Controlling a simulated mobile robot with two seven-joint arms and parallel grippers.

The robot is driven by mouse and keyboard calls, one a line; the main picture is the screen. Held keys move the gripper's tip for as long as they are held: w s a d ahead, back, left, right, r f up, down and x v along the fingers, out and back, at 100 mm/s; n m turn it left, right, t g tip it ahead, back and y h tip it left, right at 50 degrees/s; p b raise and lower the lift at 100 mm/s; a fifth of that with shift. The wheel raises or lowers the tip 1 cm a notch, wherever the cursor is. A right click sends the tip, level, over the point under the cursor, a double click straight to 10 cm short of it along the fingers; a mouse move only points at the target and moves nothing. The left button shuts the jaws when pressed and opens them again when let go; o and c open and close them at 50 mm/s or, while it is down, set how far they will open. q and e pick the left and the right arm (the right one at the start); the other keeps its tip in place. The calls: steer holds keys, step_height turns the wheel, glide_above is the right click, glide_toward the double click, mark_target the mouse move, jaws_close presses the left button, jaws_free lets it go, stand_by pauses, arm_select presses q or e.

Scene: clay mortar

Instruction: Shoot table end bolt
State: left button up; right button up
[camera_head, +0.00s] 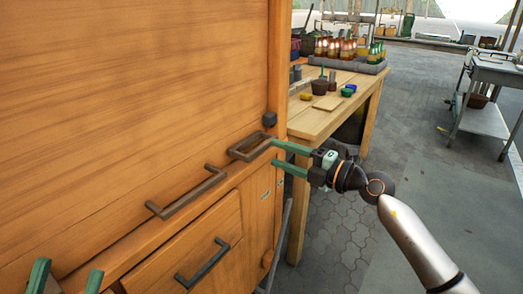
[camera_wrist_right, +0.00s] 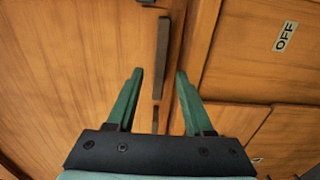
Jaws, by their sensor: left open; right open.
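A large wooden table or cabinet front (camera_head: 130,70) fills the left of the head view. My left gripper (camera_head: 68,265) is open and empty at bottom left.
A brown bar handle (camera_head: 188,194) and a drawer with a dark handle (camera_head: 203,260) lie left of my right gripper. A workbench (camera_head: 325,118) with bowls and bottles stands behind. An OFF label (camera_wrist_right: 285,36) shows in the wrist view.

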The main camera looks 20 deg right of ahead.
mark_target(264, 149)
steer(key=b+x, duration=0.1)
steer(key=x, duration=0.5)
jaws_close()
stand_by(0.4)
steer(key=shift+d, duration=0.1)
stand_by(0.9)
